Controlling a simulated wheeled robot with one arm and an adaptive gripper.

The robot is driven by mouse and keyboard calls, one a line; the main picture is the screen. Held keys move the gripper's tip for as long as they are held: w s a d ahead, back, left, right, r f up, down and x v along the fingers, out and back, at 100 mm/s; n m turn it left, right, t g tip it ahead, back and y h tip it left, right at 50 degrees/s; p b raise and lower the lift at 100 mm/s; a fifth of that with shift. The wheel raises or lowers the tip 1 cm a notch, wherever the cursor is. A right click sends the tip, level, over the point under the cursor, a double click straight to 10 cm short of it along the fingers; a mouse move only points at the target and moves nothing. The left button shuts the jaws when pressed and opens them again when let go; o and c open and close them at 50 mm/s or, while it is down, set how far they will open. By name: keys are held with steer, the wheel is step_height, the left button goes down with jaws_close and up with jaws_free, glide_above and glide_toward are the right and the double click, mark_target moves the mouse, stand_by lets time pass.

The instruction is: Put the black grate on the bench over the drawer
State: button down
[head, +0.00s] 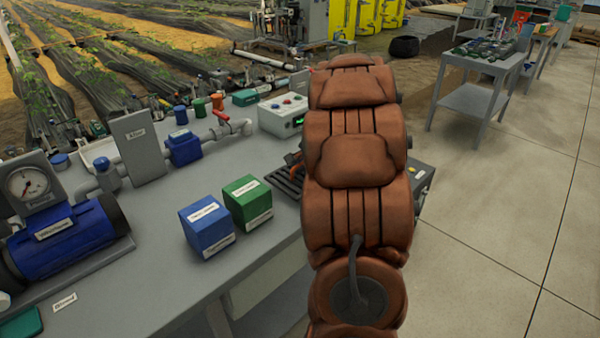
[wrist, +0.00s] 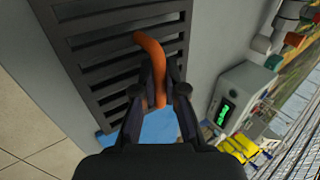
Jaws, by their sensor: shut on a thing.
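The black grate (wrist: 112,48) has parallel slats and fills the upper left of the wrist view. An orange curved handle (wrist: 150,52) rises from it. My gripper (wrist: 159,92) is shut on this orange handle. In the head view, part of the grate (head: 286,184) shows at the bench's right part, just left of my arm, which hides the rest and my gripper. Whether the grate touches the bench (head: 165,265) is unclear. A pale panel (head: 270,286) shows under the bench's front edge; I cannot tell if it is the drawer.
A blue box (head: 206,226) and a green box (head: 248,202) stand left of the grate. A control box with coloured buttons (head: 282,115) stands behind it. A blue patch (wrist: 150,128) shows below my fingers. A blue pump (head: 70,245) and piping occupy the left. Open floor lies right.

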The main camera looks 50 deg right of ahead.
steer(key=shift+s+f, duration=0.1)
steer(key=shift+f, duration=1.15)
steer(key=c, duration=1.2)
jaws_free()
steer(key=shift+f, duration=0.1)
steer(key=shift+c, duration=0.2)
steer(key=v, duration=1.2)
